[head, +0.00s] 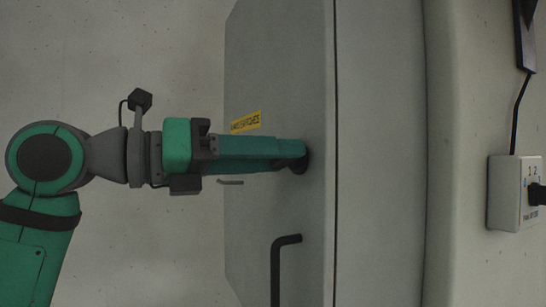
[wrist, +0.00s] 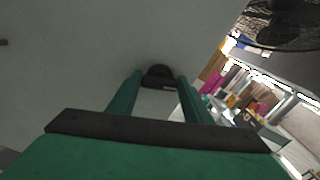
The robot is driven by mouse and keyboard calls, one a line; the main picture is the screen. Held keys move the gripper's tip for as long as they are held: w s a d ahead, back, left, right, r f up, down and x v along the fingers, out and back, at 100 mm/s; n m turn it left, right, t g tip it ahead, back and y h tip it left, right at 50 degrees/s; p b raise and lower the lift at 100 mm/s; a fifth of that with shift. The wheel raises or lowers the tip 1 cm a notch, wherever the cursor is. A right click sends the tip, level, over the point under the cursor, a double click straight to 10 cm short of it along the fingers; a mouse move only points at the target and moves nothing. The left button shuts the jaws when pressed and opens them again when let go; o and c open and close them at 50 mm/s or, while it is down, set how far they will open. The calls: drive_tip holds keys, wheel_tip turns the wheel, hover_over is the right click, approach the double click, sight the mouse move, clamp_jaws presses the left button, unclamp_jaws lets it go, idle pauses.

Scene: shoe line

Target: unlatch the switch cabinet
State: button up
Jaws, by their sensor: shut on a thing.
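The switch cabinet (head: 275,75) is a grey box with a flat door, seen in the head view right of my arm. A dark round latch knob (head: 305,163) sits near the door's right edge. My gripper (head: 298,150) reaches it from the left, its long green fingers closed on it and covering most of it. In the wrist view the black knob (wrist: 158,75) shows between the two fingertips (wrist: 160,84). The door looks closed against the cabinet body. A black bar handle (head: 277,265) stands on the door below the knob.
A yellow label (head: 245,122) is on the door just above my gripper. A pale control box (head: 508,195) with a dark switch and a cable is at the right. The wrist view shows a room with colourful shelves (wrist: 215,80) beyond the cabinet edge.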

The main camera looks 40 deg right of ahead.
drive_tip(key=shift+m, duration=1.9)
drive_tip(key=shift+s, duration=0.1)
drive_tip(key=o, duration=1.1)
drive_tip(key=shift+c, duration=0.2)
drive_tip(key=shift+a, duration=0.1)
drive_tip(key=v, duration=1)
drive_tip(key=shift+a, duration=0.3)
